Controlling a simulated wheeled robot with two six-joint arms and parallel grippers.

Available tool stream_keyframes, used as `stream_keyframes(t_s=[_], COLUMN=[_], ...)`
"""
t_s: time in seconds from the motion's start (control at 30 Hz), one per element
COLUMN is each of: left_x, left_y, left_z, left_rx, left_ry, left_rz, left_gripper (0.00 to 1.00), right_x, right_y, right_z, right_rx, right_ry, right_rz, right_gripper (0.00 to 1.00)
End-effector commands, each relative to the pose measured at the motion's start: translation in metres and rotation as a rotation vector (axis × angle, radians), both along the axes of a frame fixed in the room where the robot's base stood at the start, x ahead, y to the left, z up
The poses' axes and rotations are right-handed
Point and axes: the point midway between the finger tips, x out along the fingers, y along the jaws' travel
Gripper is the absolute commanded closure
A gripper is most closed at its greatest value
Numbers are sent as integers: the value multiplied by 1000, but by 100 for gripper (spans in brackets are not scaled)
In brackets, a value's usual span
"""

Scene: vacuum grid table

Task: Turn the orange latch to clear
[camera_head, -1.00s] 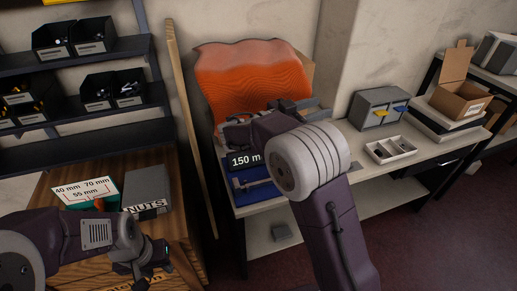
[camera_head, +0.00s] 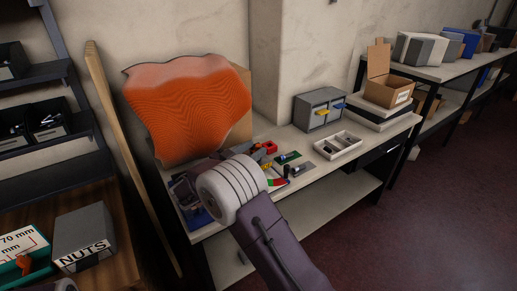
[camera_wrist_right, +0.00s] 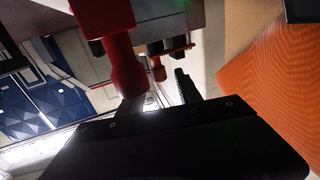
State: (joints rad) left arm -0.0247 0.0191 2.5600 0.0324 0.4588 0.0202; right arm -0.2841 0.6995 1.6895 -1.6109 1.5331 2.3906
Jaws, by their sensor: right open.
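In the right wrist view, a small orange part with a rounded end (camera_wrist_right: 158,70), which looks like the orange latch, shows just beyond my right gripper (camera_wrist_right: 158,95). The gripper's two dark fingers are apart, with nothing seen between them. A larger red rounded part (camera_wrist_right: 122,62) is close to the left finger; I cannot tell whether they touch. In the head view my right arm reaches over the bench, and its wrist hides the fingers and most of what lies behind them. A red piece (camera_head: 270,147) shows just past the wrist. My left gripper is not seen.
A wavy orange sheet (camera_head: 190,110) leans against the wall behind the bench (camera_head: 350,175). A parts tray (camera_head: 338,146), a grey drawer box (camera_head: 318,108) and an open carton (camera_head: 388,90) stand to the right. A NUTS box (camera_head: 84,238) is at lower left.

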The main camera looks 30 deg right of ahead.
Motion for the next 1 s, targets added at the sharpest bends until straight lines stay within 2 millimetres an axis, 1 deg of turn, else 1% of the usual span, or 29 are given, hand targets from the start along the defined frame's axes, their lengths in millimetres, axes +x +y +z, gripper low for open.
stream_keyframes(t_s=[0.03,0.1,0.2,0.5,0.57,0.6,0.63,0.67,0.87,0.97,1.0], left_x=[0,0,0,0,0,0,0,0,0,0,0], left_y=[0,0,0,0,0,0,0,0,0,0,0], left_z=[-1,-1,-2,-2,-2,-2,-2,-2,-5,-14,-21], left_rx=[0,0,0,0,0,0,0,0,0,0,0], left_ry=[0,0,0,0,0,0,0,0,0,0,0], left_rz=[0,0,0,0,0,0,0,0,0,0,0], left_gripper=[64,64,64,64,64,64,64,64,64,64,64], right_x=[2,6,9,10,10,10,10,10,10,10,11], right_y=[-9,-18,-26,-28,-28,-28,-28,-28,-28,-29,-30], right_z=[0,0,0,1,1,1,1,1,-1,-3,-5], right_rx=[0,0,0,0,0,0,0,0,0,3,3], right_ry=[0,0,0,1,1,1,1,1,0,-1,-3], right_rz=[-4,-2,-2,1,0,0,0,0,4,18,27], right_gripper=[59,59,59,59,76,87,95,100,100,100,100])
